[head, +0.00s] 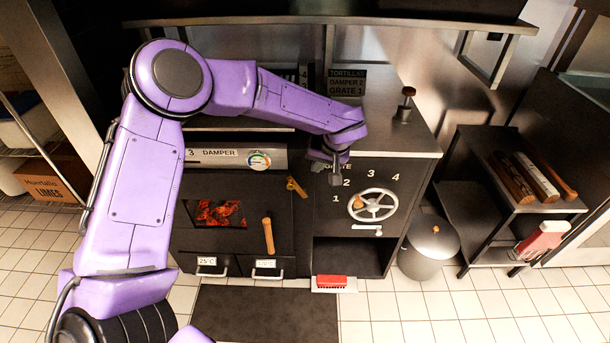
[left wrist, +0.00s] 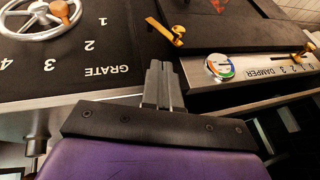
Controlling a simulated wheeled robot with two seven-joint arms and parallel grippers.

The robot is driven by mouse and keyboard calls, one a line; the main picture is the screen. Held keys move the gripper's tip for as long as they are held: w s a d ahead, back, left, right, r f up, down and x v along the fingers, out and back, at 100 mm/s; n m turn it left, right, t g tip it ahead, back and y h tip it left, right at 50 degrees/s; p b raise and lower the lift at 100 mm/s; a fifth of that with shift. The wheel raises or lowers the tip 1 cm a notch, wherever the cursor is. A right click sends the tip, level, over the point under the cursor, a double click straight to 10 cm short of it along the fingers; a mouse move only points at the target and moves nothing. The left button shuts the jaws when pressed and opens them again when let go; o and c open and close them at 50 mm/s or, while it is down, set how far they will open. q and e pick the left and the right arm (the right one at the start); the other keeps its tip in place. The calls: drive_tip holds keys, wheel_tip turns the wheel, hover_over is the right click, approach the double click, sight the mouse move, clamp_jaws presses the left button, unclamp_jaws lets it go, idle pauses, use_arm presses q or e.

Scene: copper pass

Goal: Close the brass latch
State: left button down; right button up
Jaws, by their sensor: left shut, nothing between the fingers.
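The brass latch (head: 297,187) sits at the upper right corner of the dark oven door (head: 240,200), beside the grate panel, and lies at a slant. It also shows in the left wrist view (left wrist: 165,30), just beyond my fingertips and apart from them. My left gripper (head: 336,179) is shut and empty, in front of the top edge of the grate panel, to the right of the latch. Its closed fingers (left wrist: 158,72) point toward the latch side in the left wrist view. My right gripper is not in view.
The grate handwheel (head: 372,205) is below and right of my left gripper. The damper plate (head: 225,157) with its dial is left of it. The door's wooden handle (head: 268,236) sticks out below the latch. Glowing coals (head: 216,213) show in the door's window.

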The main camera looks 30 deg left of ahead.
use_arm(q)
drive_tip(key=s+a+p+x, duration=0.1)
drive_tip(key=s+p+x, duration=0.1)
drive_tip(key=x, duration=1)
drive_tip(key=shift+w+a, duration=0.25)
drive_tip(key=shift+a, duration=0.15)
drive_tip(key=shift+f, duration=0.1)
